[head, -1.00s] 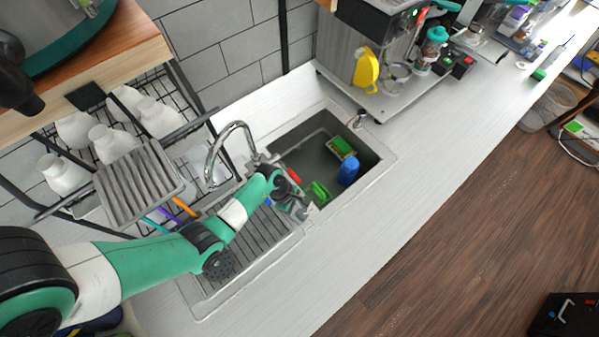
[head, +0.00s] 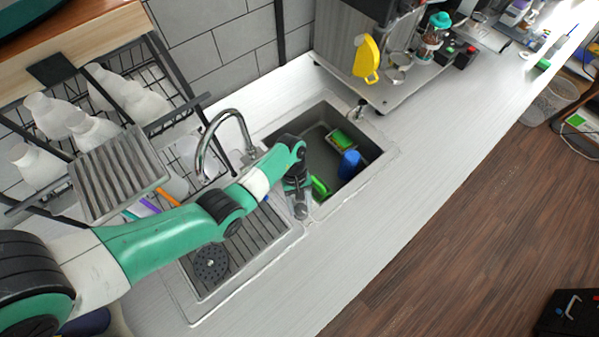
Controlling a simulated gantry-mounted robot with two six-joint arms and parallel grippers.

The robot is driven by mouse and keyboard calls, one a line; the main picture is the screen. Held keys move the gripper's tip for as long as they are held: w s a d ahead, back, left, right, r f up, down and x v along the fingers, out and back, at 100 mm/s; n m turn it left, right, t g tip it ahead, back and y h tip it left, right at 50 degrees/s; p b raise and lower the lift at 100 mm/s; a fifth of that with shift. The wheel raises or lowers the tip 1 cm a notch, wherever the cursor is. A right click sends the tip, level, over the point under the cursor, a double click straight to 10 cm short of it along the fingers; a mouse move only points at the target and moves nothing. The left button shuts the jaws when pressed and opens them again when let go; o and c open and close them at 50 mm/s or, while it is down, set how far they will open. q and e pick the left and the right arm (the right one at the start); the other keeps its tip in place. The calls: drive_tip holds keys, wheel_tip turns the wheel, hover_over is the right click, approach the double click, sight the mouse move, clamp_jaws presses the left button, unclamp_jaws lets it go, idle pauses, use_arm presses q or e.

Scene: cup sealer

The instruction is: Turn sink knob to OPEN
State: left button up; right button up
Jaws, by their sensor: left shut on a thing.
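The sink (head: 375,165) has a dark grey basin on the right and a ribbed drainboard on the left. The curved chrome faucet (head: 207,140) rises behind the drainboard, and my left forearm passes in front of its base. My left gripper (head: 299,205) points down at the divider between basin and drainboard. It looks shut, with a small grey part at its tips that seems to be the sink knob, mostly hidden by the gripper. I cannot read the knob's setting or any OPEN mark. My right gripper is not in view.
A green sponge (head: 338,139) and a blue object (head: 349,165) lie in the basin. A rack with white bottles (head: 92,130) stands at the left, near my left arm. A yellow jug (head: 366,60) is behind the basin. The white counter (head: 440,140) on the right is mostly clear.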

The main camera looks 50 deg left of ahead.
use_arm(q)
drive_tip(key=shift+w+f+m+g+b, duration=0.1)
drive_tip(key=shift+m+g+b, duration=0.2)
drive_tip(key=shift+m+b, duration=0.7)
drive_tip(key=o, duration=1.4)
drive_tip(key=shift+c, duration=0.2)
drive_tip(key=p+v, duration=0.4)
drive_tip(key=v, duration=0.7)
drive_tip(key=shift+r, duration=0.4)
